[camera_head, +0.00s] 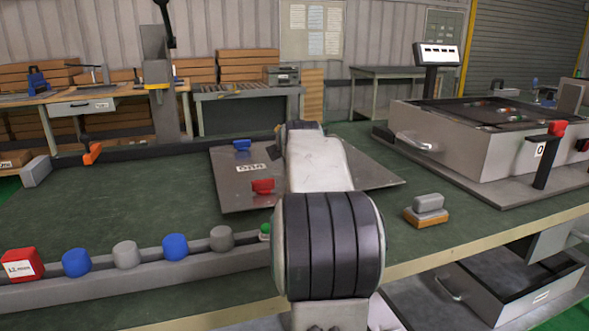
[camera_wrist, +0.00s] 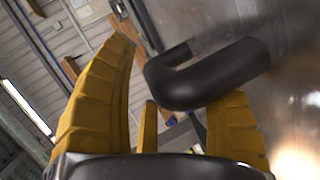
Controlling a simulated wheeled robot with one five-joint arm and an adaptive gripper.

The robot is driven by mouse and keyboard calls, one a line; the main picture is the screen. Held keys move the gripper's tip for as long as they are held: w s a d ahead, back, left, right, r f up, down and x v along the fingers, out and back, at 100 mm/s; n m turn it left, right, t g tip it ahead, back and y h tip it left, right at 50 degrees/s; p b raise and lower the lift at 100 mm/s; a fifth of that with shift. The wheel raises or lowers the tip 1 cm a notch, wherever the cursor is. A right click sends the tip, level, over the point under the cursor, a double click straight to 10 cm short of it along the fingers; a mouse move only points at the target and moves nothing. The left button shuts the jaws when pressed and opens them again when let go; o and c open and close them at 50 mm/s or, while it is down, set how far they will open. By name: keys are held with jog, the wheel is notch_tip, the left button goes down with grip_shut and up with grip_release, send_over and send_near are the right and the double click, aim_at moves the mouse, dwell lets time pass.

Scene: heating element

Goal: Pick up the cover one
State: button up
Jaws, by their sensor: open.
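A flat grey metal plate (camera_head: 235,190), which may be the cover, lies on the green bench with a small white label on it; the label's text is not clear to me. In the wrist view a black bent handle (camera_wrist: 205,75) stands out from a shiny metal surface (camera_wrist: 290,90). My gripper (camera_wrist: 178,72) has its two yellow fingers spread apart, with part of the handle between or just beyond them. I cannot tell whether they touch it. In the head view my arm reaches over the plate and hides part of it, and the gripper is mostly hidden behind the arm.
A blue block (camera_head: 242,145) and a red block (camera_head: 263,186) sit on the plate. A rail (camera_head: 150,270) with red, blue and grey knobs runs along the front left. A grey box unit (camera_head: 470,140) stands at the right, with a grey-and-orange block (camera_head: 428,208) nearer.

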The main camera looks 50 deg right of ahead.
jog(key=shift+w+d+f, duration=0.1)
jog(key=shift+w+d, duration=0.05)
jog(key=shift+c, duration=0.4)
grip_shut()
jog(key=shift+r, duration=0.2)
dwell(0.3)
